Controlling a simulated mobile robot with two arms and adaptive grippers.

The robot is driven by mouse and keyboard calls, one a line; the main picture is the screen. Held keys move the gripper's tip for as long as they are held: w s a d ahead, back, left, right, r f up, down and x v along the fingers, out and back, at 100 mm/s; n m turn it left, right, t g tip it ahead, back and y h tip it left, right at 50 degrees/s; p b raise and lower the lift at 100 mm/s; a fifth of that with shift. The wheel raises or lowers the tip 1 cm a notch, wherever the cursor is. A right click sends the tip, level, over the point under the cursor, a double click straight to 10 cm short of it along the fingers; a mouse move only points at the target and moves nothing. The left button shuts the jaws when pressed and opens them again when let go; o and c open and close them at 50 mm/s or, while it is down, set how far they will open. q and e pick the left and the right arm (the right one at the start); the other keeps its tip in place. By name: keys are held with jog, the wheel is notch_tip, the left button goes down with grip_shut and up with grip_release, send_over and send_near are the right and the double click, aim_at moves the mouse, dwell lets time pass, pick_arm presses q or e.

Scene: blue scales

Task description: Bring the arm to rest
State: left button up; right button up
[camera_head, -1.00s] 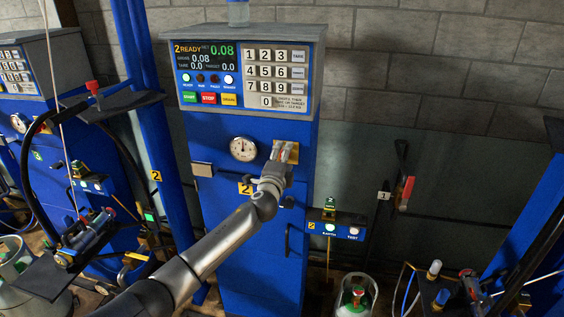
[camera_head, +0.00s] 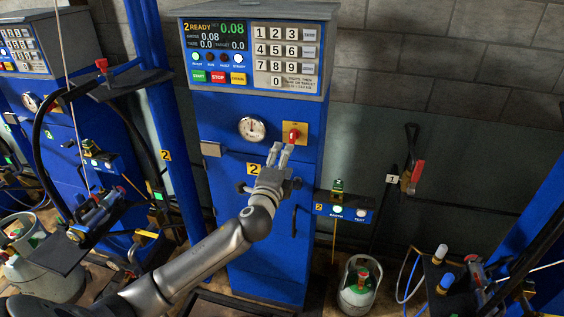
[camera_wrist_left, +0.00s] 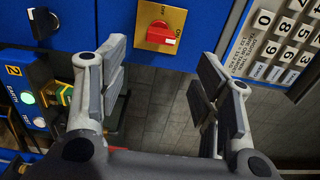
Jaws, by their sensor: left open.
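My left gripper (camera_head: 278,155) is in front of the blue scale cabinet (camera_head: 262,230), just below the red rotary switch (camera_head: 294,135) on its yellow plate. In the left wrist view my left gripper (camera_wrist_left: 158,85) has its two fingers spread wide with nothing between them. The red switch (camera_wrist_left: 160,34) shows beyond the fingertips there, apart from them. My left arm (camera_head: 200,255) reaches up from the bottom left of the head view. My right gripper is not in view.
A display and keypad panel (camera_head: 255,55) tops the cabinet, with a round gauge (camera_head: 252,129) below. A small box with a lit green button (camera_head: 337,210) is at the right. A gas cylinder (camera_head: 358,287) stands on the floor. Another blue scale (camera_head: 75,140) is at the left.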

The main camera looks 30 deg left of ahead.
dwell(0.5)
pick_arm(q)
jog(key=s+a+f+n+g+h+b, duration=0.1)
jog(key=s+f+g, duration=0.1)
jog(key=f, duration=1)
jog(key=s+f+n+g+b, duration=0.1)
jog(key=f+n+g, duration=0.15)
jog(key=f, duration=0.95)
jog(key=s+f+n+g+h, duration=0.1)
jog(key=s+f+g, duration=0.1)
jog(key=s+f, duration=0.6)
jog(key=s+f+n+g, duration=0.1)
jog(key=s+f+g, duration=0.15)
jog(key=f, duration=0.95)
jog(key=s+d+f+n+g+h+b, duration=0.1)
jog(key=s+d+f+n+g+b, duration=0.2)
jog(key=s+f, duration=1.4)
jog(key=s+d+f+n+g, duration=0.2)
jog(key=s+d+f, duration=0.2)
jog(key=s, duration=0.8)
jog(key=s+d+f+n+g+h, duration=0.1)
jog(key=s+d+f+n+g, duration=0.1)
jog(key=s, duration=1.1)
notch_tip(320, 180, down, 2)
jog(key=shift+s+d+f, duration=0.2)
jog(key=shift+s+d, duration=0.1)
jog(key=shift+d, duration=0.6)
jog(key=shift+c, duration=0.4)
